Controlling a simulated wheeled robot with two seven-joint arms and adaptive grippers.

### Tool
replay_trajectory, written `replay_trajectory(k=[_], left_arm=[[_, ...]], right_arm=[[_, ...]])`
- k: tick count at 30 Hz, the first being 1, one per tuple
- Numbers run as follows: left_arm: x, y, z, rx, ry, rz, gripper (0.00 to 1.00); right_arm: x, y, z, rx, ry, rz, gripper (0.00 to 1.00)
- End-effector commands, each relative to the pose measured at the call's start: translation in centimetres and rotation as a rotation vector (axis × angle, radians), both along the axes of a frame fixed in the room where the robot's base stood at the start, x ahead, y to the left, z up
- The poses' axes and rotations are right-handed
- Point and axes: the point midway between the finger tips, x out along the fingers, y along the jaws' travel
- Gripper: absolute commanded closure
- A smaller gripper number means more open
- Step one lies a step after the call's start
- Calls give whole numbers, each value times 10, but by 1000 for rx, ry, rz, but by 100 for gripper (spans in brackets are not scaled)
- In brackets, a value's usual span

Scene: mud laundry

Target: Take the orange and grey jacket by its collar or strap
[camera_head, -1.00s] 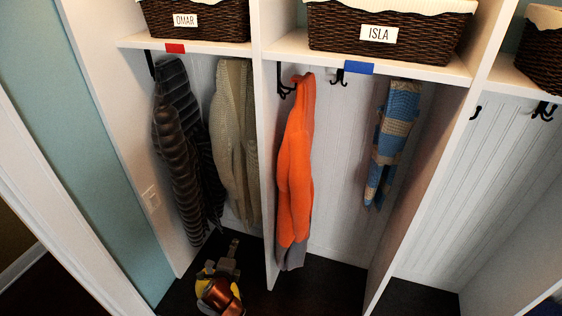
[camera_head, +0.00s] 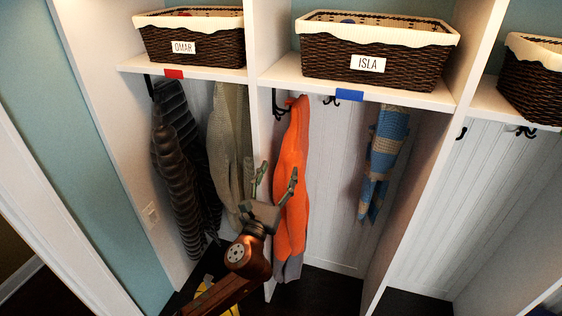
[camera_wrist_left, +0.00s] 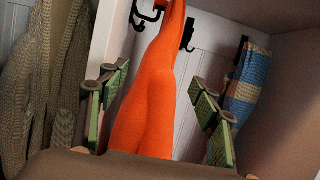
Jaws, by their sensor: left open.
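The orange and grey jacket (camera_head: 293,150) hangs from a black hook at the left side of the Isla cubby, its grey part (camera_head: 287,270) at the bottom. In the left wrist view the orange cloth (camera_wrist_left: 158,75) runs up between my fingers towards the black hooks. My left gripper (camera_head: 277,178) is open and empty, in front of the jacket's left edge and well below its top. The gripper also shows in the left wrist view (camera_wrist_left: 160,108), fingers spread on both sides of the cloth. Whether it touches the jacket I cannot tell. My right gripper is out of view.
A white divider (camera_head: 262,135) stands just left of the jacket. Beyond it hang a beige garment (camera_head: 229,140) and a dark striped jacket (camera_head: 180,170). A blue and tan garment (camera_head: 384,155) hangs to the right. The Isla basket (camera_head: 340,75) sits on the shelf above.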

Motion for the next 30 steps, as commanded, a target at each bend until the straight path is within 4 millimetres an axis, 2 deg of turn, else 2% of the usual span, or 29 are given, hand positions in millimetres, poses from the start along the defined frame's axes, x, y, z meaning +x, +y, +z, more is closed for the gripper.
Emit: replay_trajectory(k=[17, 24, 30], left_arm=[[63, -21, 18, -3, 1, 0, 42], [90, -29, 29, -3, 2, 0, 42], [103, -33, 33, -3, 2, -1, 42]], right_arm=[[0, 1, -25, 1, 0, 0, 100], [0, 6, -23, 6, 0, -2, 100], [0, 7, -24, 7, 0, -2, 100]])
